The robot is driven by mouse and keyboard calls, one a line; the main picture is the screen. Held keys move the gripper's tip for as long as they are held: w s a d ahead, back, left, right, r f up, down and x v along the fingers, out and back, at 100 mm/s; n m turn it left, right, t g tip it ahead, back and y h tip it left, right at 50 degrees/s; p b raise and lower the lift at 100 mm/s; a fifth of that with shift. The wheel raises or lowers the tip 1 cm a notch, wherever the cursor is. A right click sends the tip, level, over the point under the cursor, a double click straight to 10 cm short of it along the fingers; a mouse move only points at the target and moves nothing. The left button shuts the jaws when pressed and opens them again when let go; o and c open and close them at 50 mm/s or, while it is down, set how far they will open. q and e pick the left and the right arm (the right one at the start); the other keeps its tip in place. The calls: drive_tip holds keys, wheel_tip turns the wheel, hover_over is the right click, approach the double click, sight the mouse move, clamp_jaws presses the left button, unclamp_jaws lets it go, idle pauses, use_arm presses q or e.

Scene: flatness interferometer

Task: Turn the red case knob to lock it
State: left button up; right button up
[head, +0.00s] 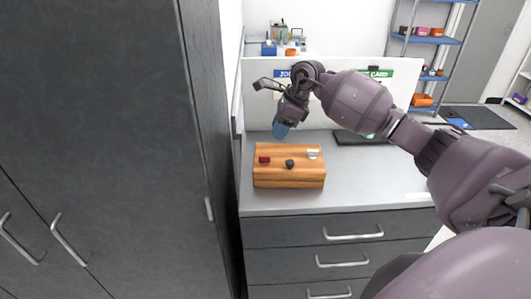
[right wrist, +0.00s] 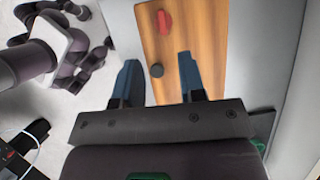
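The wooden case (head: 289,182) sits on the grey counter. Its red knob (head: 264,160) is at the left of the top, with a black knob (head: 290,164) in the middle and a white knob (head: 313,154) at the right. My right gripper (head: 281,130) hangs above and behind the case, blue fingers pointing down, touching nothing. In the right wrist view its fingers (right wrist: 158,66) are spread apart and empty. There the red knob (right wrist: 164,21) lies beyond the fingertips, and the black knob (right wrist: 156,70) shows between them.
A tall dark cabinet (head: 100,120) stands close at the left of the counter (head: 370,190). A white panel (head: 258,100) with signs rises behind the case. A dark flat item (head: 360,138) lies at the back.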

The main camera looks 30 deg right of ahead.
sight(265, 156)
drive_tip(key=x, duration=0.7)
drive_tip(key=p+x, duration=0.1)
drive_tip(key=x, duration=0.2)
drive_tip(key=shift+d+f, duration=0.15)
drive_tip(key=shift+f, duration=0.2)
drive_tip(key=shift+c, duration=0.3)
clamp_jaws()
